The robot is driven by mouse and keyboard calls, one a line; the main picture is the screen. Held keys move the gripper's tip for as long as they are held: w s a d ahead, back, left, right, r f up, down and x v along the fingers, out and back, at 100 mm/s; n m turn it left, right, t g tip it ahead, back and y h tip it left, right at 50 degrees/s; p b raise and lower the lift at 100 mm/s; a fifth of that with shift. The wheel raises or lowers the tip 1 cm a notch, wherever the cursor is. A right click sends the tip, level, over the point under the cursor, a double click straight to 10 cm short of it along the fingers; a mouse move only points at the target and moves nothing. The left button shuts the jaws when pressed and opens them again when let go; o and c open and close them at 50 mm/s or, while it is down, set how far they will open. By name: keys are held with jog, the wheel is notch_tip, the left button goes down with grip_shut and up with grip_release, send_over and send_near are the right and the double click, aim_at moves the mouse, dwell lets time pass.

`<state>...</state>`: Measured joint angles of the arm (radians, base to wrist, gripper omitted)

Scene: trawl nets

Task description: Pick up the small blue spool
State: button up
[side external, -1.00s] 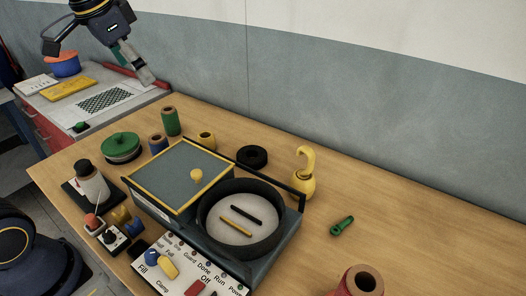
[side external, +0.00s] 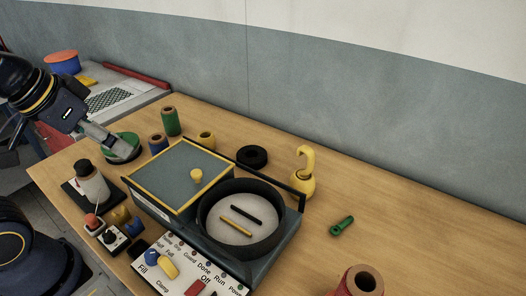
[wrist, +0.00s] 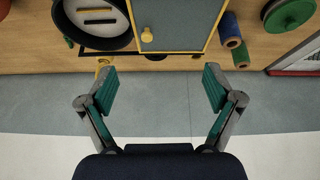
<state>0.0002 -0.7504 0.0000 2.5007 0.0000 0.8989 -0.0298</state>
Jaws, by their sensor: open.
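The small blue spool (side external: 158,143) stands upright on the wooden table, left of the taller green spool (side external: 170,121) and behind the grey box. In the wrist view the blue spool (wrist: 230,28) is at the upper right, beyond the right finger. The green spool (wrist: 240,56) is just below it there. My gripper (side external: 116,146) is in front of the round green-topped object (side external: 121,140), left of the blue spool in the side view. In the wrist view my gripper (wrist: 158,82) has its fingers wide apart with nothing between them.
A grey box with a yellow-edged lid (side external: 180,172) and a round black-rimmed pan (side external: 241,219) occupy the table's middle. The wall (side external: 350,130) borders the table. The right side is mostly clear.

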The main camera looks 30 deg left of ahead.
jog(key=w+r+n+t+h, duration=0.15)
jog(key=w+n, duration=0.45)
jog(key=n, duration=0.8)
jog(key=w+a+f+n, duration=0.1)
jog(key=w+a+n, duration=0.6)
jog(key=n, duration=0.6)
jog(key=s+a+f+n+y, duration=0.1)
jog(key=a+f+n, duration=0.3)
jog(key=a, duration=0.3)
jog(key=s+a+f+n+y, duration=0.1)
jog(key=a+f+n, duration=0.3)
jog(key=a+n, duration=0.15)
jog(key=shift+m+g+h, duration=0.25)
jog(key=shift+m, duration=0.2)
jog(key=shift+a+x, duration=0.25)
jog(key=shift+x, duration=2.6)
jog(key=shift+a+x, duration=0.25)
jog(key=shift+x, duration=2.55)
jog(key=shift+a+x, duration=0.25)
jog(key=shift+x, duration=2.6)
jog(key=shift+r, duration=0.15)
jog(key=c, duration=1.3)
